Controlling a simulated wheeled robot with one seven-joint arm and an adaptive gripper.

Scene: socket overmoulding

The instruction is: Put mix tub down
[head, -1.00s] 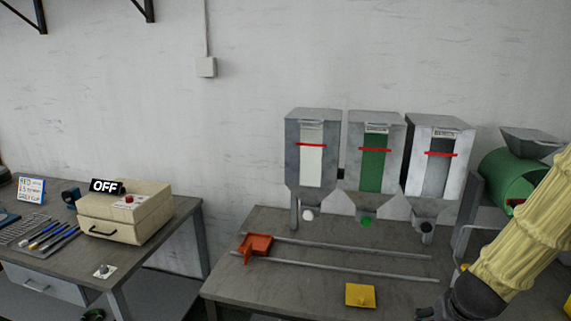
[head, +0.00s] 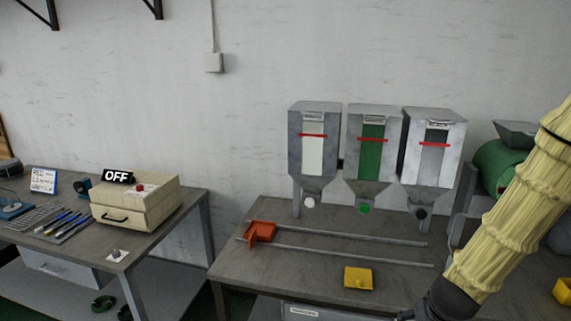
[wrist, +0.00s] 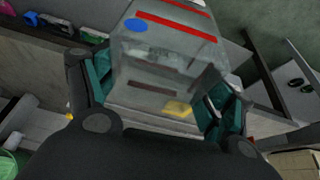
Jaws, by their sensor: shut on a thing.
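The mix tub (wrist: 160,60) is a see-through grey tub with red stripes and a blue dot, seen in the wrist view. My gripper (wrist: 163,92) is shut on it, with one teal-padded finger on each side. The tub is tilted in the picture, and a yellow patch shows through or in it; I cannot tell which. In the head view the tub and fingertips are out of sight below the bottom edge; only my arm shows at the right.
The right bench (head: 300,270) carries an orange stop (head: 260,231) on two rails, a yellow block (head: 358,278), three hoppers (head: 375,150) and a green machine (head: 497,165). The left table (head: 160,228) holds a beige box (head: 135,205) marked OFF and tools. A gap separates them.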

